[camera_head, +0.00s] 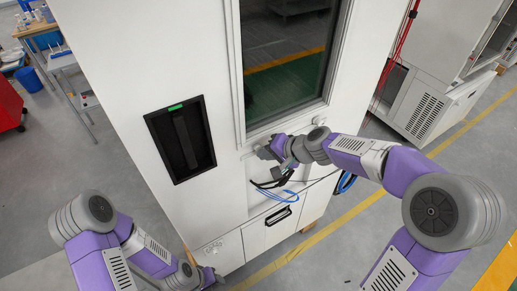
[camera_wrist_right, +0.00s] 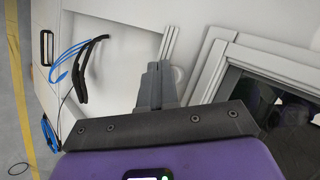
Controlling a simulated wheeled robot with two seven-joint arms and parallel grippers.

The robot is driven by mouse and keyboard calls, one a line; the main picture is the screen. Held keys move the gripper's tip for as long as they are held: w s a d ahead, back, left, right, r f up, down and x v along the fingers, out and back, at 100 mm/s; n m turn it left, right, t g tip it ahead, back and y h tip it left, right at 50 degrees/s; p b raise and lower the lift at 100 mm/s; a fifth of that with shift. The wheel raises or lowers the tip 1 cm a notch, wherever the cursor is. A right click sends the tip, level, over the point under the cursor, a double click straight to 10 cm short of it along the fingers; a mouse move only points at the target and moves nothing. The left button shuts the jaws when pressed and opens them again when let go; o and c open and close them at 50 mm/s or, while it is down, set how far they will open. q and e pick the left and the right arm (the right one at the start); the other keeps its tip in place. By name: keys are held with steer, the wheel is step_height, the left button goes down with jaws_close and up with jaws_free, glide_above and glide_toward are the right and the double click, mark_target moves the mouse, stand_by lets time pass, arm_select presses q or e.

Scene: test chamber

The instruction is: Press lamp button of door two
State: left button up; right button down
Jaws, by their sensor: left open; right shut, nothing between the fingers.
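The white test chamber (camera_head: 130,60) fills the middle of the head view, with a dark window (camera_head: 285,70) in its front. My right gripper (camera_head: 266,153) is at the chamber front, just below the window's lower left corner. In the right wrist view its fingers (camera_wrist_right: 157,70) are shut, empty and pointing at the white panel (camera_wrist_right: 120,40). I cannot tell whether the tips touch the panel. I cannot make out the lamp button in either view; the gripper may cover it. My left gripper (camera_head: 208,277) is low, beside the chamber's lower front, and looks open and empty.
A black recessed handle (camera_head: 181,139) with a green label is left of the window. Blue and black cables (camera_head: 277,190) hang below my right gripper, above a drawer handle (camera_head: 278,215). Another white cabinet (camera_head: 425,105) stands at right. A work table (camera_head: 62,60) is at far left.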

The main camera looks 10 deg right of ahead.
steer(key=shift+w, duration=0.1)
stand_by(0.3)
steer(key=shift+w+a, duration=0.15)
steer(key=shift+w, duration=0.15)
steer(key=shift+s, duration=0.4)
steer(key=shift+d+b, duration=0.2)
steer(key=shift+b, duration=0.1)
steer(key=s+d+b, duration=0.2)
steer(key=s, duration=0.3)
steer(key=shift+s+b, duration=0.3)
steer(key=shift+s, duration=0.05)
